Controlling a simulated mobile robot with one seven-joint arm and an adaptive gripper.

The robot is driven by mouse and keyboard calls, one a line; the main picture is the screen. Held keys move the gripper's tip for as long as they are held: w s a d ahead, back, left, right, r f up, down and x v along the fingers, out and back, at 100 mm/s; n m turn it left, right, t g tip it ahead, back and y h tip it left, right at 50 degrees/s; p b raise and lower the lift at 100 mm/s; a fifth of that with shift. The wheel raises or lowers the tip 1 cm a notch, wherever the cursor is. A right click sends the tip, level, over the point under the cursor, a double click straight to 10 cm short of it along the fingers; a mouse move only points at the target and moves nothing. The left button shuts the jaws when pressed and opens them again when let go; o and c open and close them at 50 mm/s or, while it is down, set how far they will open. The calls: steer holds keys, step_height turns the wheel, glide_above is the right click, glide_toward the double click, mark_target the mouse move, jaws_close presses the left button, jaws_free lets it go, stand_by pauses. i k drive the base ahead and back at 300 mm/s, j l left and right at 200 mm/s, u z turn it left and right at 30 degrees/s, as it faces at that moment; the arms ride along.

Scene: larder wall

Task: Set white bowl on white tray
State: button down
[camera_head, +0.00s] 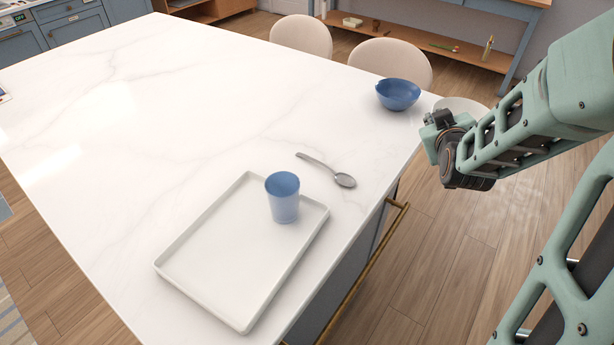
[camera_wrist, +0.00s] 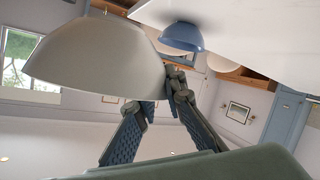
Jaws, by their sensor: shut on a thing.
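The white bowl (camera_wrist: 95,58) is large in the wrist view, its rim between the fingers of my gripper (camera_wrist: 160,92). My gripper is shut on it. In the head view the white bowl (camera_head: 462,105) shows only partly behind my gripper (camera_head: 438,122), beyond the counter's right edge. The white tray (camera_head: 215,265) lies on the near part of the counter, well to the left of my gripper. A blue cup (camera_head: 284,200) stands upright at the tray's far right part; the rest of the tray is bare.
A blue bowl (camera_head: 398,94) sits near the counter's far right corner, close to my gripper, and also shows in the wrist view (camera_wrist: 182,37). A spoon (camera_head: 328,170) lies just beyond the tray. Chairs (camera_head: 302,36) stand behind the counter. The counter's left side is clear.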

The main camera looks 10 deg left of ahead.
mark_target(229, 259)
steer(key=k+l, duration=0.2)
steer(key=k, duration=0.25)
steer(key=k+j, duration=0.2)
steer(key=k, duration=0.35)
steer(key=k+j, duration=0.1)
steer(key=j, duration=0.3)
steer(key=k+j, duration=0.1)
steer(key=j, duration=0.3)
steer(key=k+j+z, duration=0.1)
steer(key=j, duration=0.3)
